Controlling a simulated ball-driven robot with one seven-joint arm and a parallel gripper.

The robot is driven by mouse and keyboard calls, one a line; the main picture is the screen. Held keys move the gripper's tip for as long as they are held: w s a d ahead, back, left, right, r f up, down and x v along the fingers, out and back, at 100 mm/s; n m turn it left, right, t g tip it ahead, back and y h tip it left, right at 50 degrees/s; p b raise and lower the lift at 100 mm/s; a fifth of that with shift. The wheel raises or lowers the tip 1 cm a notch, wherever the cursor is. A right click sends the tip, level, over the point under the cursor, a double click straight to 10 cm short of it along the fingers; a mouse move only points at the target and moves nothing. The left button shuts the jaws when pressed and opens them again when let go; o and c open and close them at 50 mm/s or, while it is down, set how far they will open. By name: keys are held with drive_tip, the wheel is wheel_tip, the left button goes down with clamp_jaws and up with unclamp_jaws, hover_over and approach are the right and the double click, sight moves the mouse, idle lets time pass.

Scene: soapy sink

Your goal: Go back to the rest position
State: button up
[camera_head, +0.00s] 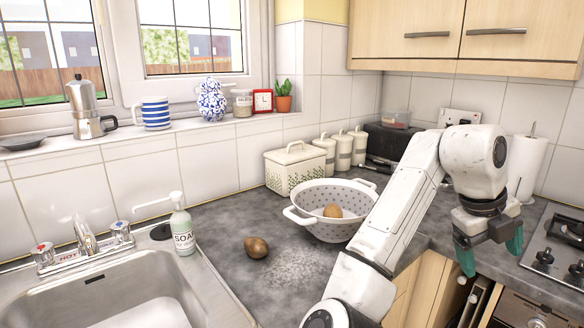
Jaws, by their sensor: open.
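My gripper (489,258) is at the right, at the end of my white arm, with its teal fingers pointing down. It is open and empty, in front of the counter's edge and left of the hob. A white colander (319,196) with two handles stands on the grey counter, left of my arm. A brown potato (333,211) lies in the colander. Another brown potato (257,247) lies on the counter between the colander and the sink. My arm hides part of the counter behind it.
A steel sink (110,300) with taps and a soap bottle (182,228) is at the left. A bread bin (295,167) and canisters (343,152) stand against the wall. A gas hob (556,245) and paper roll (529,168) are at the right. Wall cupboards (470,37) hang above.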

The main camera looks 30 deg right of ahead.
drive_tip(key=w+a+f+n+t+h+p, duration=0.1)
drive_tip(key=a+f+n+t+h, duration=0.15)
drive_tip(key=f+n, duration=0.75)
drive_tip(key=w+a+f+n+t+h+p, duration=0.15)
drive_tip(key=a+f+n, duration=0.4)
drive_tip(key=n, duration=0.95)
drive_tip(key=s+a+f+n+y, duration=0.3)
drive_tip(key=s+a+f+n, duration=0.2)
drive_tip(key=a+f+n, duration=0.3)
drive_tip(key=s+a+f+n+y+p, duration=0.1)
drive_tip(key=s+a+f+n+y, duration=0.3)
drive_tip(key=a, duration=0.7)
wheel_tip(320, 180, down, 4)
drive_tip(key=s+n, duration=0.2)
drive_tip(key=n, duration=0.2)
drive_tip(key=shift+s+a+n+y, duration=0.25)
drive_tip(key=shift+a+n+y, duration=0.05)
drive_tip(key=shift+n, duration=0.1)
